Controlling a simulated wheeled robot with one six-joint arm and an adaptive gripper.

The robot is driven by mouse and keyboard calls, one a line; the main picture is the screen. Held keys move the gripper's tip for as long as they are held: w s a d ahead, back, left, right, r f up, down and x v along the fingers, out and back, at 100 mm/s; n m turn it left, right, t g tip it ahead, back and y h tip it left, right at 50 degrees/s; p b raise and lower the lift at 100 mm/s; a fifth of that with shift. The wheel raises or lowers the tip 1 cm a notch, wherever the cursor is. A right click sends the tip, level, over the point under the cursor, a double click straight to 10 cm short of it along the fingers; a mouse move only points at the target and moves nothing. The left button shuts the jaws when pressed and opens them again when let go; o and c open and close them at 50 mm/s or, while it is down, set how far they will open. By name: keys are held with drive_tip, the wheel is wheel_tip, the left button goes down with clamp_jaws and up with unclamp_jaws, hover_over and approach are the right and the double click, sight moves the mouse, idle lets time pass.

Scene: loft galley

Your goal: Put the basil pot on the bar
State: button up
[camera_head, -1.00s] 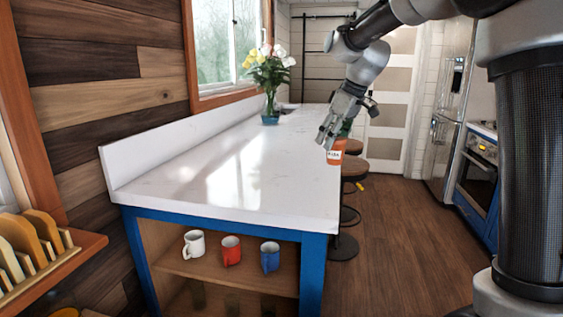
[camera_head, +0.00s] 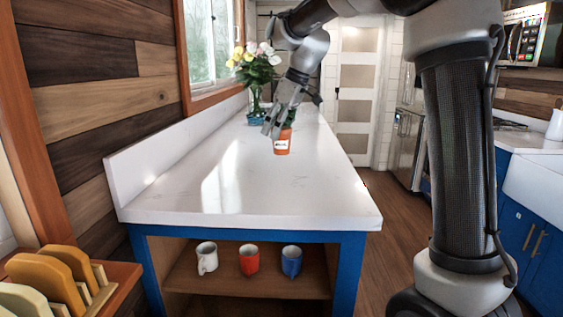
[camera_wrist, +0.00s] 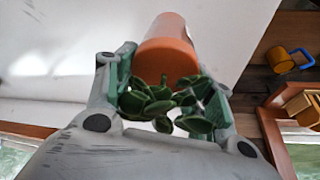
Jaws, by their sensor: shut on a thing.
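The basil pot (camera_head: 282,144) is a small terracotta-orange pot with a white label and green leaves. My gripper (camera_head: 278,122) is shut on it from above, its fingers on both sides of the leaves. The wrist view shows the orange pot (camera_wrist: 165,48) beyond my gripper (camera_wrist: 165,95), with the leaves between the fingers. The bar (camera_head: 250,195) is a long white top on a blue frame. The pot appears upright over the bar's top; I cannot tell whether its base touches it.
A vase of yellow and white flowers (camera_head: 256,75) stands on the bar behind the pot, by the window. The front of the bar top is clear. White, red and blue mugs (camera_head: 249,260) stand on the shelf below. A rack (camera_head: 65,275) is at lower left.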

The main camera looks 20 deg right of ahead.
wheel_tip(320, 180, down, 10)
drive_tip(key=shift+r, duration=0.25)
drive_tip(key=o, duration=1.2)
drive_tip(key=shift+f, duration=0.15)
